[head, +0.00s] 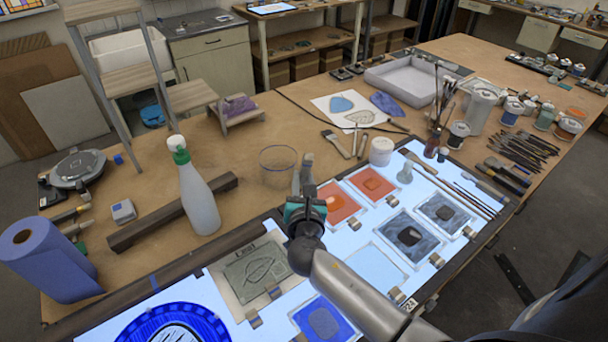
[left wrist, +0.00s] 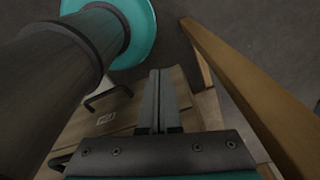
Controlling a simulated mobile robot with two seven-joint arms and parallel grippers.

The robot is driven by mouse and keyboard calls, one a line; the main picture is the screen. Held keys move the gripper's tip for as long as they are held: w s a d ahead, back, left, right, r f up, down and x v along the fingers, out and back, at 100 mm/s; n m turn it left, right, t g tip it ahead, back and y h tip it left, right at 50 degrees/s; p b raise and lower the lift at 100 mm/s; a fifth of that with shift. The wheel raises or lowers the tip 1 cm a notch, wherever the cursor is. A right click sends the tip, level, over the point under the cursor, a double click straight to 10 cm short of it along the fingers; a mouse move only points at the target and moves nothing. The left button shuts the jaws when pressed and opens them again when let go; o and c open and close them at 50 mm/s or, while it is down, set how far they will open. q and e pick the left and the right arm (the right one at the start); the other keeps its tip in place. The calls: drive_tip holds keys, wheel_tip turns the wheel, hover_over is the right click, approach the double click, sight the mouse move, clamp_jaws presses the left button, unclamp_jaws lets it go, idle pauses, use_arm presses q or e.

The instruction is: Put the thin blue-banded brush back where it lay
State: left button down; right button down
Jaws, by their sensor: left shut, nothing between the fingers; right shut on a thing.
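My left gripper (left wrist: 159,74) shows only in the left wrist view. It is shut and empty, over the floor beside a wooden cabinet front.
A white spray bottle (head: 197,195) and a dark bar (head: 172,213) stand left of the right gripper. Orange glass squares (head: 372,184), grey squares (head: 408,236) and a white jar (head: 381,152) are to its right. A brush jar (head: 433,143) stands behind the lit panel.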

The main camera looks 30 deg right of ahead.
sight(304, 159)
wheel_tip(304, 159, up, 10)
drive_tip(key=shift+f, duration=0.2)
idle(0.3)
